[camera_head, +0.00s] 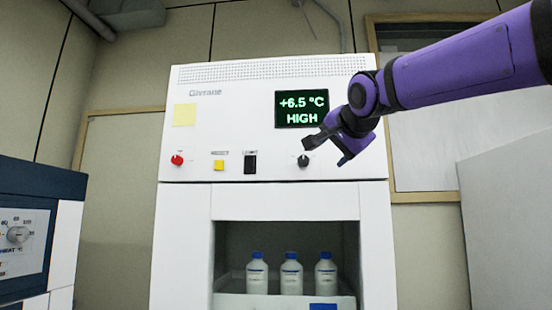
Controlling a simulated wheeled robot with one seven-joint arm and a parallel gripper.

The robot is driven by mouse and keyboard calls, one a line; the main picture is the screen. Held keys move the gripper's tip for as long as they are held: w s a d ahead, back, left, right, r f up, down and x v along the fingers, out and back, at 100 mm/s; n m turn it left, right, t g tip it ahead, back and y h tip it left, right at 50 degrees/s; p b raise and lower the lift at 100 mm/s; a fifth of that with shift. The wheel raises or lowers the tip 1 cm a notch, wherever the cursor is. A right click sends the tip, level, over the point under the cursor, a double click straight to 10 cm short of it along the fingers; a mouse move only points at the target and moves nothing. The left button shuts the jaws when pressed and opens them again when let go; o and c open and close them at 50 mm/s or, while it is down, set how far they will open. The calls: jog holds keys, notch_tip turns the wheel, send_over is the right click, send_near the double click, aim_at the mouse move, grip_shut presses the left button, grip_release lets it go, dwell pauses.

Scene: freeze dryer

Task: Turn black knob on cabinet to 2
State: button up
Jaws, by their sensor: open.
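The white cabinet (230,134) stands in the middle of the head view, with a control panel on its upper front. The small black knob (304,160) is at the lower right of the panel, below the display. Its number marks are too small to read. My gripper (325,151), at the end of the purple arm, is open, black and purple, beside and slightly right of the knob. Its fingers overlap the panel close to the knob. I cannot tell whether they touch it. Nothing shows between the fingers.
A display (302,109) reads +6.5 °C HIGH. A red knob (177,160), a yellow button (219,165) and a black switch (250,164) sit left of the black knob. White bottles (291,277) with blue caps stand in the open bay below. Another appliance (40,232) stands at left.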

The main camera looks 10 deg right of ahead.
aim_at(305, 159)
jog(key=shift+m+t+y, duration=0.3)
jog(key=shift+m+t, duration=0.1)
jog(key=w+a, duration=0.1)
jog(key=w, duration=0.7)
jog(key=w+a, duration=0.1)
jog(key=w, duration=0.3)
jog(key=shift+a+r, duration=0.25)
jog(key=shift+a, duration=0.05)
jog(key=c, duration=0.9)
